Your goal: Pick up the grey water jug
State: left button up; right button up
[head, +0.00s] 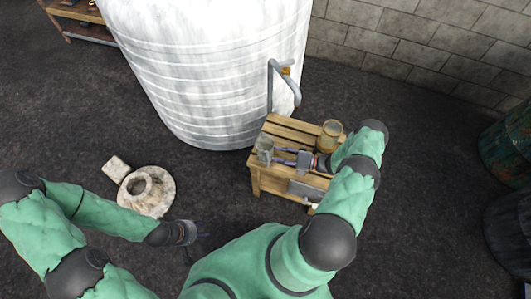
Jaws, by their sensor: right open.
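The grey water jug (264,152) stands upright on the left part of a small slatted wooden table (290,128). My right gripper (279,156) reaches across the table from the right. Its open fingers point left at the jug, with the tips at or very close to the jug's right side. I cannot tell whether they touch it. My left gripper (194,236) hangs low over the dark floor, left of and nearer than the table, away from the jug. Its fingers are too small and dark to read.
A yellowish jar (330,136) stands at the table's back right, close to my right forearm. A large white tank (210,70) with a grey pipe (272,85) rises behind the table. A round stone piece (148,190) lies on the floor at left. Dark barrels (508,145) stand at far right.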

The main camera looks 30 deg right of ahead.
aim_at(270, 156)
jog(key=x, duration=0.4)
jog(key=shift+s+a+f, duration=0.15)
jog(key=shift+a, duration=0.05)
jog(key=c, duration=0.9)
jog(key=shift+s, duration=0.1)
grip_shut()
jog(key=shift+a, duration=0.1)
